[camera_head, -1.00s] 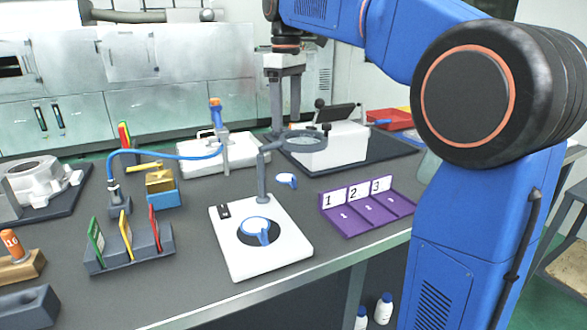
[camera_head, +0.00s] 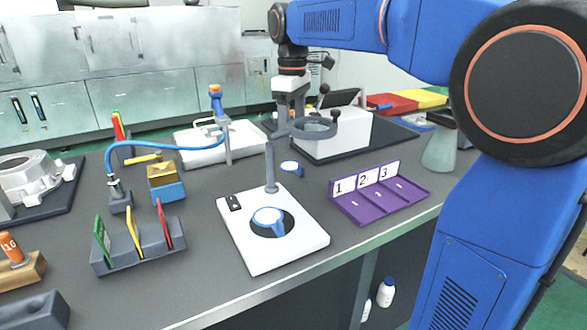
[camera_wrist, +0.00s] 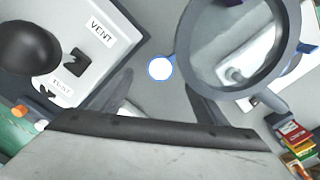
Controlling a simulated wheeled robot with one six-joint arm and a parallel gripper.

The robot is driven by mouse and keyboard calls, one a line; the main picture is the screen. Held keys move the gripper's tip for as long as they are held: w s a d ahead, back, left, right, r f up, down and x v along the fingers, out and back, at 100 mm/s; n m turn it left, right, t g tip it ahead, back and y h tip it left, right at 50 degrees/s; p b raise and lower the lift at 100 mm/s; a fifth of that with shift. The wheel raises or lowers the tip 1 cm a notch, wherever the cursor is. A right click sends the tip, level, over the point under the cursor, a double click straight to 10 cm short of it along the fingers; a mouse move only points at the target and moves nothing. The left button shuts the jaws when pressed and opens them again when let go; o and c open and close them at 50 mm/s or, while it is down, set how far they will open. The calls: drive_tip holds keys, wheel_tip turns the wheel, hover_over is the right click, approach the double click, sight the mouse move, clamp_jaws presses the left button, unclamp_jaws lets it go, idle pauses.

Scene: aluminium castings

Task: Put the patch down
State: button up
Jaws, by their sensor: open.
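Two white discs with blue rims and blue tabs are in the head view. One disc (camera_head: 291,167) lies on the dark bench behind the magnifier stand. The other disc (camera_head: 267,216) sits on the dark round spot of the white stand base (camera_head: 300,248). I cannot tell which is the patch. My gripper (camera_head: 290,112) points down behind the magnifier ring, open and apart from both discs. In the wrist view my open gripper (camera_wrist: 158,88) has nothing between its fingers; a blue-rimmed disc (camera_wrist: 160,68) shows below, beyond the gap.
The magnifier ring (camera_head: 314,134) stands close to my gripper. A white box with black knobs (camera_head: 345,137) is behind it. A purple numbered rack (camera_head: 362,213) is at the right, and a grey holder with coloured cards (camera_head: 139,250) at the left.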

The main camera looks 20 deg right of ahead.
sight(290, 165)
drive_tip(key=shift+w+a+f, duration=0.1)
drive_tip(key=shift+a+f, duration=0.05)
drive_tip(key=shift+f, duration=1.55)
drive_tip(key=shift+w+a+f, duration=0.1)
drive_tip(key=shift+a+f, duration=0.05)
drive_tip(key=shift+f, duration=1.55)
drive_tip(key=c, duration=1.2)
